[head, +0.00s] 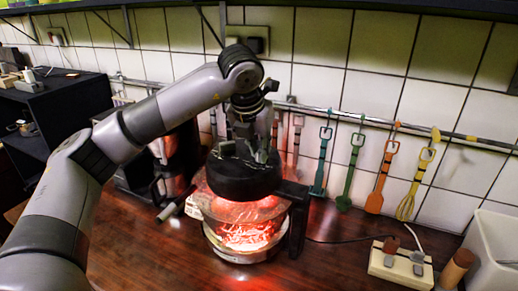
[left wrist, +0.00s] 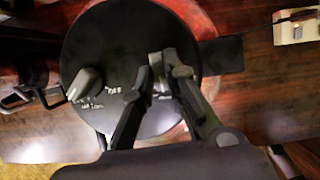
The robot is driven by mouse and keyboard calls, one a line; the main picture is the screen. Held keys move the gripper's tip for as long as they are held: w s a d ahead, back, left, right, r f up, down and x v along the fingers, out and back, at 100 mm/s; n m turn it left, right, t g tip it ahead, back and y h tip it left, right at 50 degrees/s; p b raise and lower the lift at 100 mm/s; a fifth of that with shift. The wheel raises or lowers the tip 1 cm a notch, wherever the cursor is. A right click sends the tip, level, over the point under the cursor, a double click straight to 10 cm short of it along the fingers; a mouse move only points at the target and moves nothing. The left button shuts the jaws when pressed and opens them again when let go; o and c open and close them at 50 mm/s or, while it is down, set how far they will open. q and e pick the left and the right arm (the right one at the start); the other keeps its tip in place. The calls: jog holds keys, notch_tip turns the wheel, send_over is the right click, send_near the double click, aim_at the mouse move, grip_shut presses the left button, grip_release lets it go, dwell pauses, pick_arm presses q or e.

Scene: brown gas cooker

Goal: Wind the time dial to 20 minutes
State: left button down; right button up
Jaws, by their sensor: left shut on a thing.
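The cooker has a round black lid (head: 240,180) on a glass bowl (head: 245,236) that glows red inside. The lid also shows from above in the left wrist view (left wrist: 115,40), with two dials on top. One grey dial (left wrist: 86,86) stands free at the left, beside small white markings including "OFF". My left gripper (head: 262,156) reaches down onto the lid top. In the left wrist view its fingers (left wrist: 165,72) are shut on the other dial, which they mostly hide. Its pointer and most of its scale cannot be read. My right gripper is not in view.
Coloured utensils, among them an orange spatula (head: 382,180), hang from a rail on the tiled wall behind. A cream block (head: 400,264) and a white bin (head: 492,245) stand at the right.

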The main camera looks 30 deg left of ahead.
pick_arm(q)
jog(key=shift+f+b, duration=0.15)
jog(key=shift+b, duration=0.15)
jog(key=shift+r+m, duration=0.2)
jog(key=shift+m, duration=0.1)
jog(key=c, duration=1.6)
grip_release()
jog(key=shift+r, duration=0.1)
jog(key=v, duration=1.1)
jog(key=shift+s+r, duration=0.25)
jog(key=shift+r, duration=0.1)
jog(key=shift+a, duration=0.1)
